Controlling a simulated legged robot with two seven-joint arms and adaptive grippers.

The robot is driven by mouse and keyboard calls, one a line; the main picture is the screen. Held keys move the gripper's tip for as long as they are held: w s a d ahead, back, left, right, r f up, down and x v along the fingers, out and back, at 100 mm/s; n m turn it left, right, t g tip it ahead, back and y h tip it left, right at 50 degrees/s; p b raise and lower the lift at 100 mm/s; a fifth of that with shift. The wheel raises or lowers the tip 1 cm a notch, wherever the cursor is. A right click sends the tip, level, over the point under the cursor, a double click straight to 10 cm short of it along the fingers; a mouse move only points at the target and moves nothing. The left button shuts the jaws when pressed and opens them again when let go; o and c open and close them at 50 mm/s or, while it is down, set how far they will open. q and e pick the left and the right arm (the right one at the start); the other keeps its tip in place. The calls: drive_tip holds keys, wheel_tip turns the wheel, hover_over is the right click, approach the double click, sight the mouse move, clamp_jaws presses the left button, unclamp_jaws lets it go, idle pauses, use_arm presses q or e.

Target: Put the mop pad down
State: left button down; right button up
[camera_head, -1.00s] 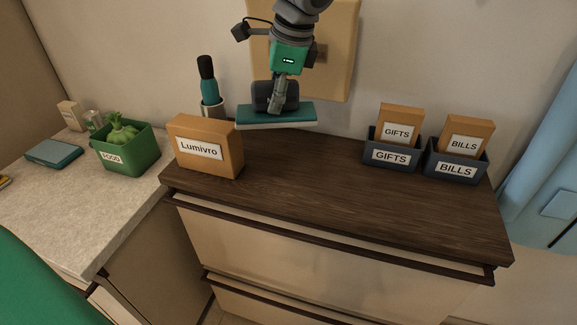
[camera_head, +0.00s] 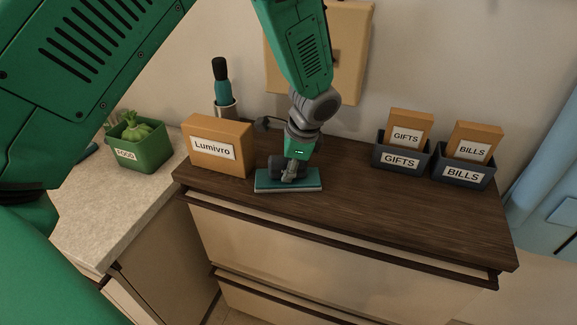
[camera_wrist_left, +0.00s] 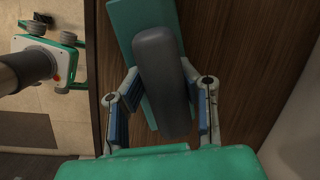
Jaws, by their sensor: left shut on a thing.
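The mop pad (camera_head: 274,186) is a flat teal slab with a pale underside and a dark grey rounded handle on top. It is at the dark wooden cabinet top, right of the Lumivro box; whether it touches the wood I cannot tell. My left gripper (camera_head: 291,173) comes down from above and is shut on the handle. In the left wrist view the handle (camera_wrist_left: 161,85) stands between the two fingers (camera_wrist_left: 161,105), and the teal pad (camera_wrist_left: 138,22) shows behind it. My right gripper is not in view.
The Lumivro box (camera_head: 218,146) stands just left of the pad. Bins marked GIFTS (camera_head: 400,158) and BILLS (camera_head: 463,173) stand at the right. A green FOOD bin (camera_head: 140,152) is on the pale counter (camera_head: 105,215). The cabinet top (camera_head: 385,205) is clear between pad and bins.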

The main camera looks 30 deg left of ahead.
use_arm(q)
drive_tip(key=c, duration=1.2)
unclamp_jaws()
drive_tip(key=v, duration=1.2)
drive_tip(key=shift+b, duration=0.4)
